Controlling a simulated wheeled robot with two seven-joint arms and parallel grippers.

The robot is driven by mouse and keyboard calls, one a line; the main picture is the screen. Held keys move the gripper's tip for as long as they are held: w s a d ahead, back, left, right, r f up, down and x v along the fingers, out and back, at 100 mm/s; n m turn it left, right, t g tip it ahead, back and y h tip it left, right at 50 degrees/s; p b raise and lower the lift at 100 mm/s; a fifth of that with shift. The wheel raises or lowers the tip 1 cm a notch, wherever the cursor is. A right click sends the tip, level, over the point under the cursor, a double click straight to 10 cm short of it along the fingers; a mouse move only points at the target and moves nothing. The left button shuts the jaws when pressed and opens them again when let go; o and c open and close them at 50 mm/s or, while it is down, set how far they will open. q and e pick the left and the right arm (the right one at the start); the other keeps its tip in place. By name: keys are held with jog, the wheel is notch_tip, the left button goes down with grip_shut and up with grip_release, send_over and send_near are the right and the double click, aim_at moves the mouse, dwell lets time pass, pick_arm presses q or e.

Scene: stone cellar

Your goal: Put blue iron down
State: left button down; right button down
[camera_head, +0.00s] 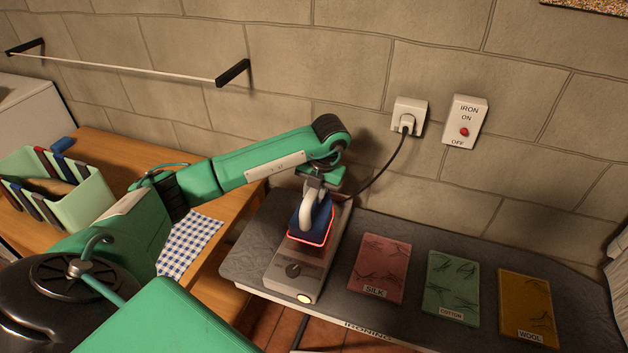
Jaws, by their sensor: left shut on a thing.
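The blue iron (312,218) is at the middle of the head view, with a pale handle and a glowing red outline around its lower edge. My left gripper (319,184) is shut on the iron's handle from above. The iron is over the grey iron stand (287,271), which has a dark dial and a pale round light at its front. I cannot tell whether the iron's sole touches the stand. A cord (385,168) runs from the iron area up to the wall socket (408,118). My right gripper is not in view.
The dark ironing board (400,233) holds red silk (378,266), green cotton (452,285) and yellow wool (527,305) cloths right of the stand. An iron switch box (465,122) is on the stone wall. A green bin (90,197) and checked cloth (190,244) are left.

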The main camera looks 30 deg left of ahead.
aim_at(313, 208)
pick_arm(q)
jog(key=shift+f+p, duration=0.65)
jog(key=shift+f, duration=0.95)
jog(key=shift+w+f, duration=0.1)
jog(key=shift+f, duration=0.35)
jog(key=c, duration=1.6)
grip_release()
jog(key=shift+f, duration=0.25)
jog(key=o, duration=0.4)
jog(key=shift+s+r, duration=0.1)
jog(key=shift+s, duration=0.1)
jog(key=shift+o, duration=0.2)
